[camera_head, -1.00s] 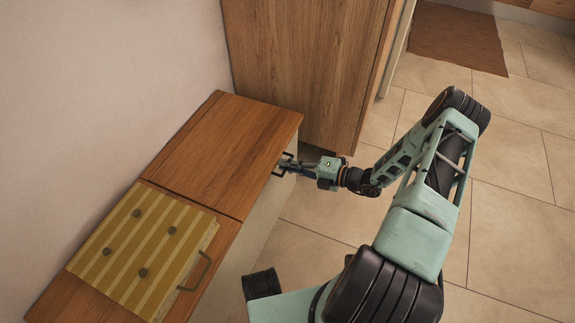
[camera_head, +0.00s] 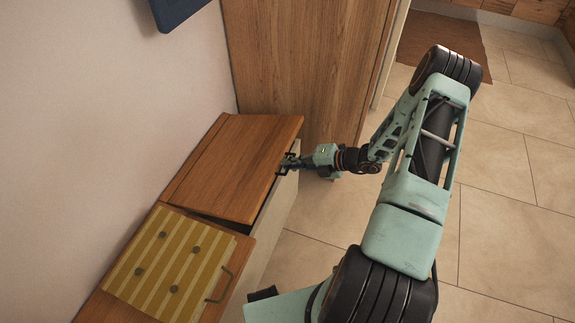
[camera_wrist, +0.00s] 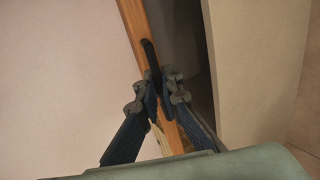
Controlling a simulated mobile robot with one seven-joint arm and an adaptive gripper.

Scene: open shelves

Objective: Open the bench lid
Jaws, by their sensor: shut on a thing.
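The wooden bench lid (camera_head: 235,165) is the far one of two on the bench. It is tilted up a little, with a dark gap under its front and near edges. My gripper (camera_head: 285,163) is at its front edge, shut on the dark lid handle, which is mostly hidden by the fingers. In the wrist view my gripper (camera_wrist: 160,92) closes around the black handle (camera_wrist: 149,55), and the lid's edge (camera_wrist: 133,22) stands apart from the pale bench front (camera_wrist: 255,60).
The near lid carries a striped yellow cushion (camera_head: 170,262) with dark buttons, and has its own handle (camera_head: 222,287). A tall wooden cabinet (camera_head: 300,60) stands beyond the bench. A wall is at left, and tiled floor (camera_head: 510,190) lies open at right.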

